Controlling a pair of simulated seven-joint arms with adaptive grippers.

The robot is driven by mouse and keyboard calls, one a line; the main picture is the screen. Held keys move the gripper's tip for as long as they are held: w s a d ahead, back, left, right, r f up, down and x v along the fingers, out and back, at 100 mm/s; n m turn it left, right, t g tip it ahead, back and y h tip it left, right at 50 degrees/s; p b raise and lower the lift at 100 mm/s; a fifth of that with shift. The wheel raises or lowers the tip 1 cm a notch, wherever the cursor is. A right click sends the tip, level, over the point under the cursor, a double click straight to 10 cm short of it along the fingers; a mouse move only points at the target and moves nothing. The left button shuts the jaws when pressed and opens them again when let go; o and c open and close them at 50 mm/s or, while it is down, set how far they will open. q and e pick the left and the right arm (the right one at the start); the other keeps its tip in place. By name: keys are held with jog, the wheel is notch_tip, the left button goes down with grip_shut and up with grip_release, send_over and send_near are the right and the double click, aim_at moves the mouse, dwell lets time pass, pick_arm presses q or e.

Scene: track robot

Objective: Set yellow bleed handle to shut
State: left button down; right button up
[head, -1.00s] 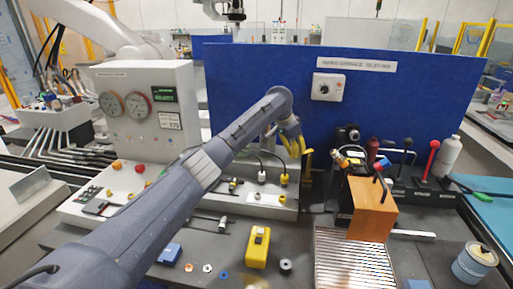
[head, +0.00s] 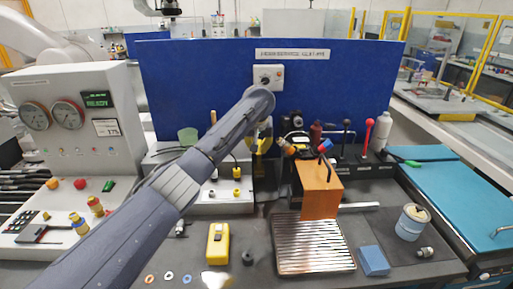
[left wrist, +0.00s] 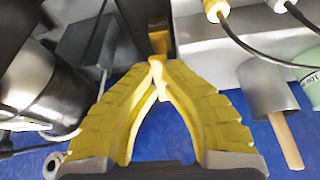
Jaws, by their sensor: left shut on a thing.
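The yellow bleed handle (left wrist: 158,38) shows in the left wrist view as a short yellow bar at the top centre, right at my left fingertips. My left gripper (left wrist: 158,68) has yellow ridged fingers that meet at their tips, closed on the handle's near end. In the head view my left gripper (head: 264,138) is below the arm's end, in front of the blue panel (head: 205,90). My own wrist hides most of it there, and I cannot make out the handle separately. My right gripper is not in view.
An orange block (head: 320,190) and a ribbed metal tray (head: 313,246) stand right of the gripper. Levers with red (head: 369,122) and black knobs are behind. A yellow device (head: 217,243) lies in front. In the wrist view, cables and a grey cylinder (left wrist: 268,88) are close at right.

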pick_arm(q)
jog(key=shift+d+f+n+y, duration=0.3)
jog(key=shift+f+n, duration=0.15)
jog(key=shift+n, duration=0.15)
jog(key=c, duration=1.5)
grip_release()
jog(key=shift+c, duration=0.2)
jog(key=shift+o, duration=1)
jog(key=shift+r, duration=0.2)
jog(key=v, duration=1.2)
jog(key=shift+w, duration=0.15)
